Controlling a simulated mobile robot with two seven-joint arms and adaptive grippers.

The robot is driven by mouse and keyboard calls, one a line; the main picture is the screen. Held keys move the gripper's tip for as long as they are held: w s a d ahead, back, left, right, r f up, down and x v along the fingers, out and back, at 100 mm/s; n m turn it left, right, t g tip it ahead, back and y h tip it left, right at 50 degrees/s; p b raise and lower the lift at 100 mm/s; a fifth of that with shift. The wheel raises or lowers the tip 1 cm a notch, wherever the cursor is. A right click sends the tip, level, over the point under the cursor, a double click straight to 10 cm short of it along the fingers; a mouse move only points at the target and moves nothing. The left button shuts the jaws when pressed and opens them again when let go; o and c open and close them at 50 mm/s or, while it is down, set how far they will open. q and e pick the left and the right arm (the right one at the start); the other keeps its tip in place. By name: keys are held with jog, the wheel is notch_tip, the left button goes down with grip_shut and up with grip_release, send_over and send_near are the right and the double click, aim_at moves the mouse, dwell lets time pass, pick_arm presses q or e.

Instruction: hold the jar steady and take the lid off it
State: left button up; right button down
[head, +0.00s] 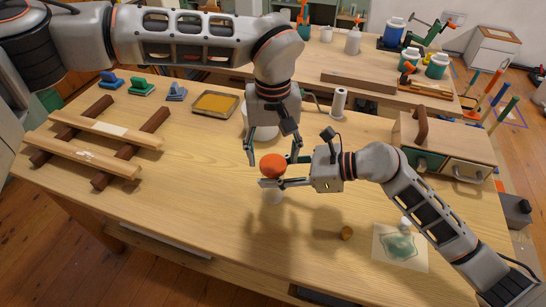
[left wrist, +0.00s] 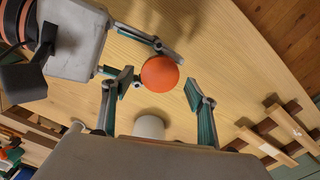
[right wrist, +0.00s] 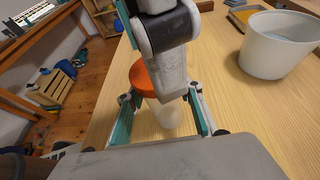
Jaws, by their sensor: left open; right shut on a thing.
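The jar (head: 274,196) is pale and stands upright on the wooden bench, with a round orange lid (head: 273,166) on top. My right gripper (head: 275,183) is shut on the jar body below the lid; the jar (right wrist: 165,116) also shows between its fingers in the right wrist view. My left gripper (head: 273,158) points down from above, open, with its fingers on either side of the lid. In the left wrist view the lid (left wrist: 160,74) lies between the open fingers with gaps. That view hides the jar body. In the right wrist view my left gripper covers part of the lid.
A white bucket (right wrist: 275,50) stands close behind the jar. A wooden box with drawers (head: 445,148) is at the right, and wooden slats (head: 95,145) lie at the left. The front middle of the bench is clear.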

pick_arm(q)
notch_tip(320, 180, up, 6)
jog(key=shift+r, duration=0.1)
jog(key=shift+c, duration=0.2)
jog(key=shift+f, duration=3.95)
jog(key=c, duration=1.2)
jog(key=o, duration=1.2)
jog(key=shift+o, duration=0.2)
jog(key=shift+r, duration=0.15)
jog(key=shift+r, duration=2.15)
pick_arm(e)
jog(key=c, duration=1.3)
grip_release()
